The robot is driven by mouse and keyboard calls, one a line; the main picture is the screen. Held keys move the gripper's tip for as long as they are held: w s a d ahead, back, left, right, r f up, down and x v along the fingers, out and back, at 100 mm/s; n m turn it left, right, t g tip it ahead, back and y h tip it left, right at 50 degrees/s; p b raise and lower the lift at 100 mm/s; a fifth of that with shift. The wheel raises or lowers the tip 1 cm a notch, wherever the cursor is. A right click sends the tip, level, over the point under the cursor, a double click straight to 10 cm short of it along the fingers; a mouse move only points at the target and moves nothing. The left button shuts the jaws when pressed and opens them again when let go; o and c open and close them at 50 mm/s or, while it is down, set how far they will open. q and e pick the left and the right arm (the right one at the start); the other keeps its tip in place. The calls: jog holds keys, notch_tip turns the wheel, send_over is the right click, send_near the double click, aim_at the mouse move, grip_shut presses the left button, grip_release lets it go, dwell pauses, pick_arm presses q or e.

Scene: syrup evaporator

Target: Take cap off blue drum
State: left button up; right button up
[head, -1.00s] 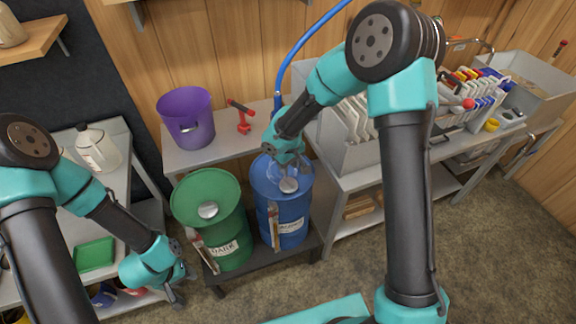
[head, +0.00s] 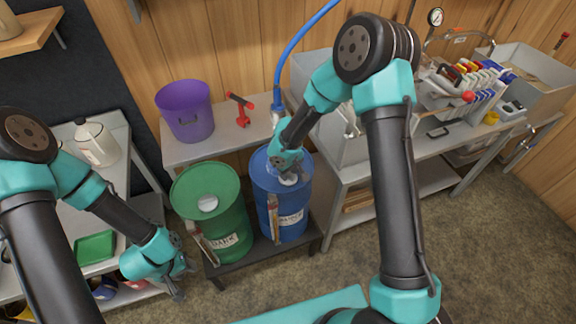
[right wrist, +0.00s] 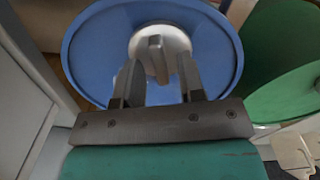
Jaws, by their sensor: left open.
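The blue drum (head: 282,205) stands on a low dark stand. Its pale round cap (head: 289,180) sits on the lid, partly hidden by my right gripper (head: 288,174) in the head view. In the right wrist view the cap (right wrist: 173,40) has a raised grey ridge across its middle. My right gripper (right wrist: 160,62) is open there, its two fingers apart at either side of the ridge, over the cap's near edge. I cannot tell whether they touch it. My left gripper (head: 180,282) is open and empty, low at the left of the green drum.
The green drum (head: 222,222) with its own cap (head: 208,204) stands close to the left of the blue drum. A purple bucket (head: 186,112) and a red tool (head: 241,108) are on the shelf behind. A blue hose (head: 286,55) hangs behind the blue drum.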

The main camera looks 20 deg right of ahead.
jog(key=shift+s+f, duration=0.15)
jog(key=shift+f, duration=1.05)
jog(key=c, duration=0.6)
jog(key=shift+r, duration=0.1)
jog(key=shift+c, duration=0.2)
jog(key=shift+w+r, duration=0.25)
jog(key=shift+r, duration=0.2)
grip_shut()
jog(key=shift+s+r, duration=0.1)
jog(key=shift+r, duration=1.95)
